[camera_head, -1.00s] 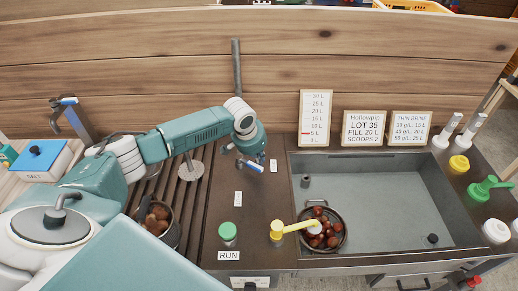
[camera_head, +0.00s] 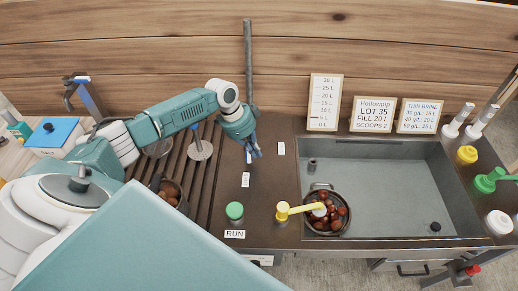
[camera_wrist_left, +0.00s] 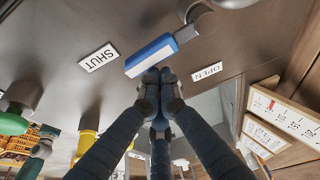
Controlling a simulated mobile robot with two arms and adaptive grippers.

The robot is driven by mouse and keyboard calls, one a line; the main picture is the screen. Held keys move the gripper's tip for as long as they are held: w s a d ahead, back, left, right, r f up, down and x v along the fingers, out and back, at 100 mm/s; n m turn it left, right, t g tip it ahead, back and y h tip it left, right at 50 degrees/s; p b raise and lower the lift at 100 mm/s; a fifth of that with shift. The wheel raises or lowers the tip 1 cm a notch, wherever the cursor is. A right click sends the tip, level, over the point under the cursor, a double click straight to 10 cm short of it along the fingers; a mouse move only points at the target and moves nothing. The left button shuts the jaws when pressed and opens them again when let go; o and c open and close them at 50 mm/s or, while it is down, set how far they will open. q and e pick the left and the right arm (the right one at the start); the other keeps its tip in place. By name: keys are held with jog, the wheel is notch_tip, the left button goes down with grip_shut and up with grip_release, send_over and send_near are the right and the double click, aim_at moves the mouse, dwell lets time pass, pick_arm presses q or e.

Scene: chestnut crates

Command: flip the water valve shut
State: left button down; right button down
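The water valve's handle (camera_wrist_left: 152,54) is a blue and white lever in the left wrist view. It runs from a grey pivot at the top down to the left, its free end nearer the SHUT label (camera_wrist_left: 98,57) than the OPEN label (camera_wrist_left: 207,71). My left gripper (camera_wrist_left: 160,77) has its fingertips drawn together right at the handle's side; contact cannot be told for sure, and nothing shows between the tips. In the head view the left gripper (camera_head: 254,153) hangs between the two white labels and mostly hides the handle. My right gripper is not in view.
A grey sink (camera_head: 385,185) lies to the right, with a pot of chestnuts (camera_head: 329,228) under a yellow tap (camera_head: 295,210). A green RUN button (camera_head: 235,211) stands nearer me. A grey pipe (camera_head: 248,65) rises behind the gripper. Sign cards stand along the back.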

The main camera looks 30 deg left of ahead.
pick_arm(q)
jog(key=shift+s+a, duration=0.25)
jog(key=shift+s, duration=0.05)
dwell(0.5)
